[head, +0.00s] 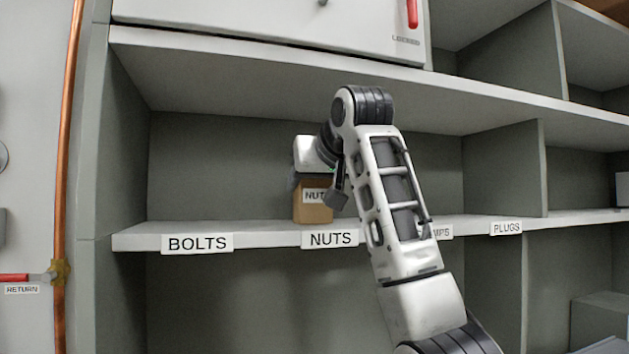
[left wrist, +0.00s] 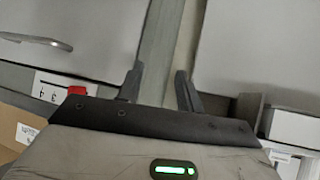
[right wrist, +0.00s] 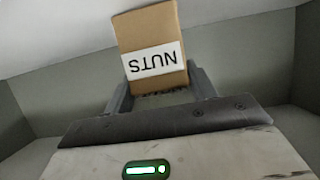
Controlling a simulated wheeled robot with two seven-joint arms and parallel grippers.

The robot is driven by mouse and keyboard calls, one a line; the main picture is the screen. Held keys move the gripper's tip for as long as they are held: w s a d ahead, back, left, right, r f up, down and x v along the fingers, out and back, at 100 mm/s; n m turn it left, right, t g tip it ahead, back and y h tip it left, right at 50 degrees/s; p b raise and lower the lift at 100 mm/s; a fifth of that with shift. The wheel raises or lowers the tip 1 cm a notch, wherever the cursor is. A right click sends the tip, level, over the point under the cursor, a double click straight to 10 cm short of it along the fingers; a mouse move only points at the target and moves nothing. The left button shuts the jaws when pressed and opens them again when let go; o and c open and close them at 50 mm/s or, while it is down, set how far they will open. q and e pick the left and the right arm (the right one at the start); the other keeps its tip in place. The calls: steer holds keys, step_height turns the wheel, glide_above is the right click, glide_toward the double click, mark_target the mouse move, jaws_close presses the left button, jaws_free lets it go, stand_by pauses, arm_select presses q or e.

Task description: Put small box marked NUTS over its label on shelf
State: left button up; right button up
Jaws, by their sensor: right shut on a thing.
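The small brown box marked NUTS (head: 312,208) is at the shelf (head: 275,231), just above and slightly left of the NUTS label (head: 330,239) on the shelf's front edge. My right gripper (head: 318,190) is shut on the box, reaching in from above and the right. In the right wrist view the NUTS box (right wrist: 150,45) sits between the fingers (right wrist: 160,95), its printed label upside down. I cannot tell whether the box touches the shelf. My left gripper (left wrist: 160,88) is open and empty in the left wrist view and does not show in the head view.
A BOLTS label (head: 197,243) is at the left and a PLUGS label (head: 506,228) at the right of the same edge. My right arm partly covers another label (head: 441,231). The shelf around the box is clear. A vertical divider (head: 503,170) and an upper shelf (head: 250,70) bound the space.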

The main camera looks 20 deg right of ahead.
arm_select(q)
steer(key=shift+r, duration=0.1)
arm_select(e)
steer(key=shift+s, duration=0.15)
steer(key=shift+f, duration=0.1)
steer(key=o, duration=1.2)
steer(key=shift+r, duration=0.2)
arm_select(q)
steer(key=f+b, duration=0.1)
steer(key=b, duration=0.2)
steer(key=shift+d+f, duration=0.15)
steer(key=shift+d, duration=0.05)
arm_select(e)
steer(key=v, duration=1.2)
steer(key=shift+f, duration=0.1)
